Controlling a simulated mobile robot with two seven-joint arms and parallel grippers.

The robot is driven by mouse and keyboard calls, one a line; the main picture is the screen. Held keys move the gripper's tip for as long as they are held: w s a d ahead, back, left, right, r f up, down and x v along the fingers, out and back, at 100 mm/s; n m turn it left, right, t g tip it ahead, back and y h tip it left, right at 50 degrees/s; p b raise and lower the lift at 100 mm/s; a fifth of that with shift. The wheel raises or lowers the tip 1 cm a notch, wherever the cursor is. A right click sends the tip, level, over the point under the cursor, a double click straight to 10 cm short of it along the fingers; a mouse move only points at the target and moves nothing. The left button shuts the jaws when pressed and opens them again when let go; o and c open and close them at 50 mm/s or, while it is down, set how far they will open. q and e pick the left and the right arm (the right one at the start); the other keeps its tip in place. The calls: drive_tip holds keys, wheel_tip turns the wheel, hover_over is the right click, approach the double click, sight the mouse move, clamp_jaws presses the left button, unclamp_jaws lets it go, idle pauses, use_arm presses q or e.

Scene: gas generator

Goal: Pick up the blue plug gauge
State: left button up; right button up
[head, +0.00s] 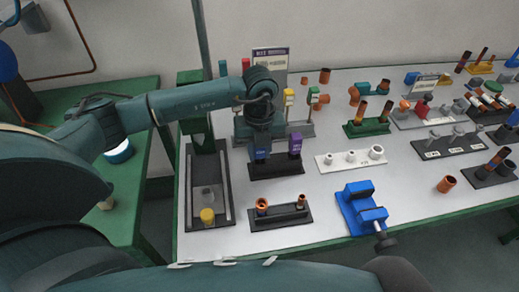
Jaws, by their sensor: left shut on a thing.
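The blue plug gauge (262,155) is in the head view, upright at the left end of a black holder (277,171). My left gripper (261,146) comes down on it from above and is shut on it. The gripper and wrist hide the gauge's upper part. I cannot tell whether the gauge's lower end is still seated in the holder. A purple plug gauge (295,146) stands upright just right of it. My right gripper does not show.
A small stand with copper fittings (281,214) lies in front, with a blue vise (362,207) to its right. A white strip with white fittings (350,159) is right of the holder. A dark tray (226,190) is left. Bare table lies between them.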

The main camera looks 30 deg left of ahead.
use_arm(q)
drive_tip(key=shift+r, duration=0.1)
